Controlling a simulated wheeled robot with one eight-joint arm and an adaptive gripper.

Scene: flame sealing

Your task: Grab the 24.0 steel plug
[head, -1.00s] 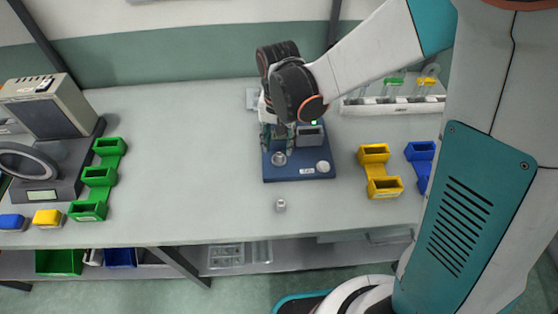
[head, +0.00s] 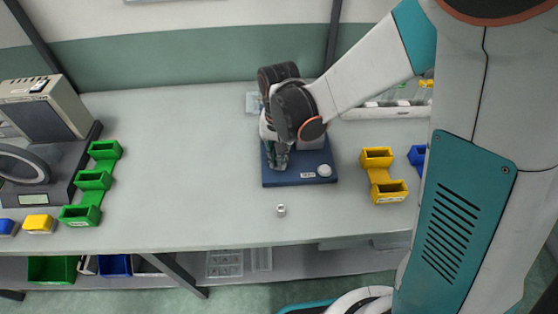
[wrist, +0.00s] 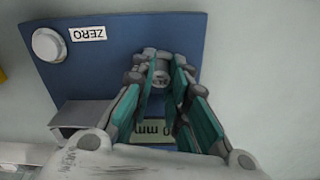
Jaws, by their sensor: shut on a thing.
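A small steel plug (wrist: 161,73) shows between my fingertips in the wrist view, at the far end of the blue measuring device (wrist: 110,35). My gripper (wrist: 162,75) points down and is shut on this plug. In the head view my gripper (head: 278,167) is over the left front part of the blue device (head: 300,179), and its fingers hide the plug. I cannot tell whether the plug still touches the device. A second small steel piece (head: 281,210) stands alone on the table in front of the device. No size marking is readable on either piece.
The device has a round white button (wrist: 48,44), a ZERO label and a partly hidden mm display (wrist: 155,131). Yellow bins (head: 390,192) stand to its right, green bins (head: 93,180) far left beside a grey machine (head: 45,110). The table between is clear.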

